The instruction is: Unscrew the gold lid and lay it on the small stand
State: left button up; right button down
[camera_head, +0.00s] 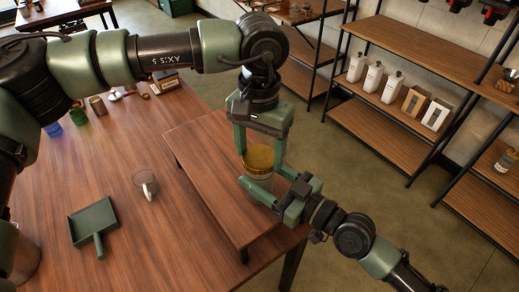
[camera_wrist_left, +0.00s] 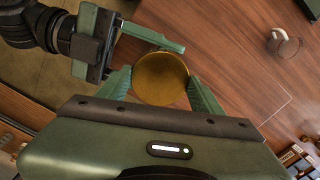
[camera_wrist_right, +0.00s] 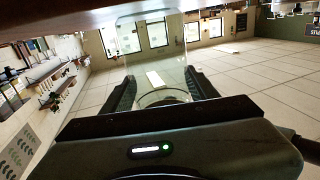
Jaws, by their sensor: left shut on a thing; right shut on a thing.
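The gold lid (camera_head: 258,157) is round and sits on top of a clear glass jar (camera_wrist_right: 150,50). It also shows from above in the left wrist view (camera_wrist_left: 160,78). My left gripper (camera_head: 261,153) points down from above and is shut on the lid, one finger on each side. My right gripper (camera_head: 266,185) comes in from the right and is shut on the jar below the lid. Its fingers hide part of the glass. A low wooden stand (camera_head: 205,150) rises above the table beneath the jar; whether the jar touches it is unclear.
A clear glass mug (camera_head: 145,184) and a green dustpan (camera_head: 94,223) lie on the wooden table (camera_head: 60,180), left of the stand. Small cups (camera_head: 98,106) stand farther back. The stand's top left of the jar is clear. Shelves with white bottles (camera_head: 373,77) stand behind.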

pick_arm(q)
jog(key=n, duration=0.3)
jog(key=shift+n, duration=0.3)
jog(key=n, duration=0.4)
jog(key=shift+n, duration=0.3)
jog(key=n, duration=0.6)
jog(key=shift+n, duration=0.3)
jog(key=n, duration=0.6)
jog(key=shift+n, duration=0.3)
jog(key=n, duration=0.6)
jog(key=shift+r+n, duration=0.1)
jog(key=shift+n, duration=0.2)
jog(key=n, duration=0.6)
jog(key=shift+n, duration=0.4)
jog(key=n, duration=0.6)
jog(key=shift+n, duration=0.3)
jog(key=n, duration=0.6)
jog(key=shift+n, duration=0.3)
jog(key=n, duration=0.5)
jog(key=shift+r, duration=0.1)
jog(key=shift+r, duration=0.15)
jog(key=shift+r, duration=0.95)
